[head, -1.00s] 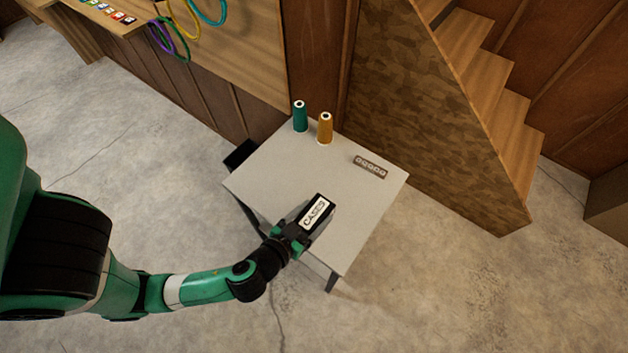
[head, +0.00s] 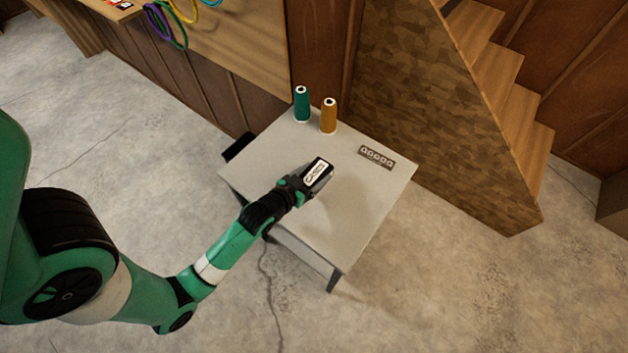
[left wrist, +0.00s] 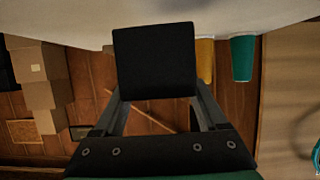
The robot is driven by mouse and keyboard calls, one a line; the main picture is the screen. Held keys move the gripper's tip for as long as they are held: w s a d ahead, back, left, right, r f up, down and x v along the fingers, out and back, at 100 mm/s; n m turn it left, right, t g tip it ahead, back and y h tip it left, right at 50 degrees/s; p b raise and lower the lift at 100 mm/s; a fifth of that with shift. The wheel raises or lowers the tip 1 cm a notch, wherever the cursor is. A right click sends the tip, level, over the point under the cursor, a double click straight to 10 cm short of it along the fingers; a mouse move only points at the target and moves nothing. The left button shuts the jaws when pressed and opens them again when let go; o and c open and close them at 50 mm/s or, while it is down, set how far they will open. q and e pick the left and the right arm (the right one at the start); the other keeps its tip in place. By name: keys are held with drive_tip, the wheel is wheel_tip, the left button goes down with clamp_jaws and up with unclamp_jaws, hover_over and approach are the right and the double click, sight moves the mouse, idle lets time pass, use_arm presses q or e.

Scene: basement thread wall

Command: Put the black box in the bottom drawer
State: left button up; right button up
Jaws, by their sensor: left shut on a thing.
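The black box (head: 318,172) with a white lettered label is held over the middle of the grey table. My left gripper (head: 300,186) is shut on it. In the left wrist view the black box (left wrist: 155,61) sits between the two fingers and hides part of what lies beyond. I cannot tell whether the box touches the tabletop. No bottom drawer can be made out in these views. My right gripper is not in view.
On the grey table (head: 365,215) stand a green spool (head: 302,105) and an orange spool (head: 329,117) at the back. A grey strip with round holes (head: 377,157) lies at the back right. A wooden staircase (head: 490,70) rises behind. The table's front right is clear.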

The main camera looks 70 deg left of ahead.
sight(314, 179)
use_arm(q)
drive_tip(key=f+b, duration=0.1)
drive_tip(key=f, duration=0.1)
drive_tip(key=f+b, duration=0.1)
drive_tip(key=shift+w+a+f, duration=0.2)
drive_tip(key=shift+a+f, duration=0.15)
drive_tip(key=shift+a, duration=0.05)
drive_tip(key=shift+f, duration=0.2)
drive_tip(key=shift+r, duration=0.1)
